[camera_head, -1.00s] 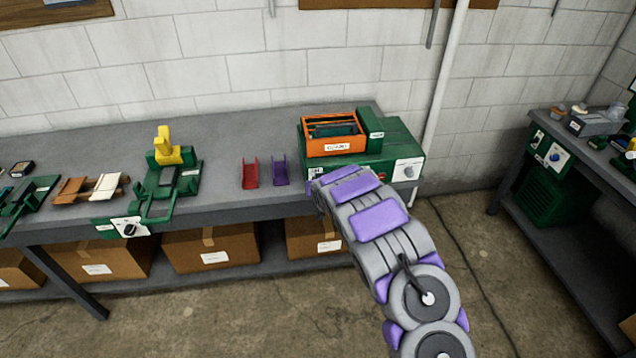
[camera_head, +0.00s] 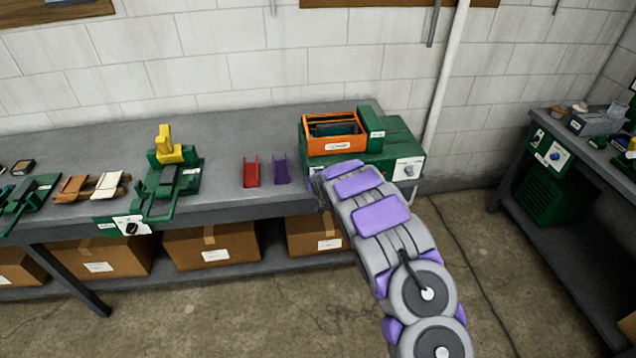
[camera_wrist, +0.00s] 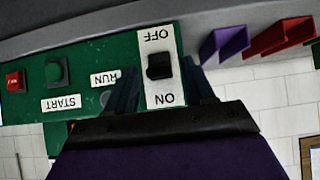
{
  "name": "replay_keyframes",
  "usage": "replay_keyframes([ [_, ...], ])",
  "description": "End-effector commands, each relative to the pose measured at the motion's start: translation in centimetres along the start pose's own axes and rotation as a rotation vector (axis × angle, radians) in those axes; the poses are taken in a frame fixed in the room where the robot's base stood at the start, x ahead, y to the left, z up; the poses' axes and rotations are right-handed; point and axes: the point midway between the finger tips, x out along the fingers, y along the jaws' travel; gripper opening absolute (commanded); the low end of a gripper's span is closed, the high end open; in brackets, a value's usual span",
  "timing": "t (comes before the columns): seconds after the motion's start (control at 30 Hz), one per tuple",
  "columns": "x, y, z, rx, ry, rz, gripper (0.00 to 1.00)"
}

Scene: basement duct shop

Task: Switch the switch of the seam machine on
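The green seam machine (camera_head: 398,150) stands at the right end of the long bench. Its front panel (camera_wrist: 125,70) shows upside down in the wrist view, with START and RUN labels. The black switch (camera_wrist: 160,66) sits on a white plate marked OFF and ON, between the two words; I cannot tell which way it is set. My gripper (camera_wrist: 162,78) is open, with one dark finger on each side of the switch plate. Whether a finger touches the switch is unclear. In the head view my arm hides the switch, and the fingertips cannot be made out.
An orange box (camera_head: 333,144) rests on the machine. A red channel piece (camera_head: 251,172) and a purple one (camera_head: 281,169) lie on the bench to its left. A green tool with a yellow top (camera_head: 171,150) stands farther left. Cardboard boxes (camera_head: 210,247) fill the lower shelf.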

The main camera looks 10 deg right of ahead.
Motion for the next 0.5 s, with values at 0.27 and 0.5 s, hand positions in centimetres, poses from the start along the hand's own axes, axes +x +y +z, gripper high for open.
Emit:
replay_keyframes([
  [0.27, -0.2, 0.1, 0.0, 0.000, -0.002, 0.001, 0.53],
  [0.5, -1.9, 0.1, -0.2, -0.003, -0.003, 0.002, 0.53],
])
